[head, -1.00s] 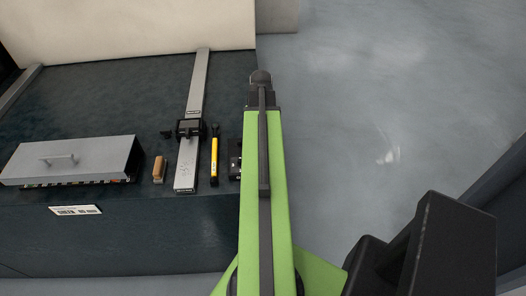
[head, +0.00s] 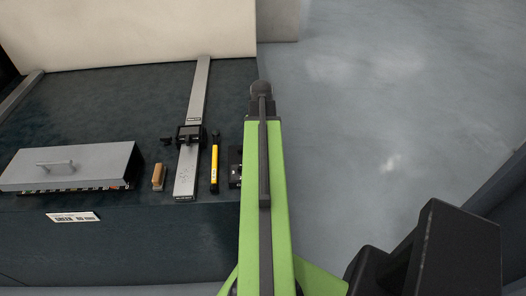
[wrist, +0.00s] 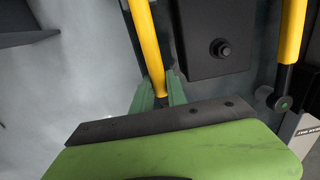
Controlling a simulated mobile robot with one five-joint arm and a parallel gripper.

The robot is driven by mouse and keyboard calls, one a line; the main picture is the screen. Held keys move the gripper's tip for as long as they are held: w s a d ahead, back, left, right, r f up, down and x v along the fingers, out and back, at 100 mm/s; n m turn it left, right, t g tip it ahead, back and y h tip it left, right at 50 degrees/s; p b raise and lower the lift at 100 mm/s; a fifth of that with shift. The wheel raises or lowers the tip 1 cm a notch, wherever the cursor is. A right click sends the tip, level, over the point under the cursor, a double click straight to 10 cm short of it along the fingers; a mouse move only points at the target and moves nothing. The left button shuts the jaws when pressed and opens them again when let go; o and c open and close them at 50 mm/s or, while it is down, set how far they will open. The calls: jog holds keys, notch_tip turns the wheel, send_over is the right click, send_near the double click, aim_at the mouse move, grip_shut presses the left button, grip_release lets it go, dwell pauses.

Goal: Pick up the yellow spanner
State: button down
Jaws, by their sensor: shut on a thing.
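In the wrist view my green gripper (wrist: 158,92) is shut on a plain yellow bar, which I take for the yellow spanner (wrist: 143,35). The bar runs from the top edge of the picture down between the two fingers. Its far end is out of the picture, so I cannot see its whole shape. In the head view my green arm hides the gripper and this bar. Whether the bar is clear of the bench I cannot tell.
A second yellow tool with black ends (head: 215,165) lies on the dark bench (head: 110,105), beside a metal rail (head: 187,172). A black box (head: 236,168) sits close to my arm; the wrist view shows it beside the held bar. A tan block (head: 158,177) and grey lidded case (head: 70,165) are left.

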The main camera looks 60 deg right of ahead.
jog(key=shift+r, duration=0.15)
jog(key=shift+r+p, duration=0.3)
jog(key=shift+p, duration=0.2)
notch_tip(320, 180, up, 4)
jog(key=p, duration=0.3)
jog(key=shift+f+p, duration=0.1)
jog(key=shift+p, duration=0.3)
jog(key=s+r+p, duration=0.6)
jog(key=s, duration=0.5)
jog(key=shift+s+r, duration=0.15)
jog(key=shift+s, duration=0.2)
jog(key=c, duration=2)
grip_release()
grip_shut()
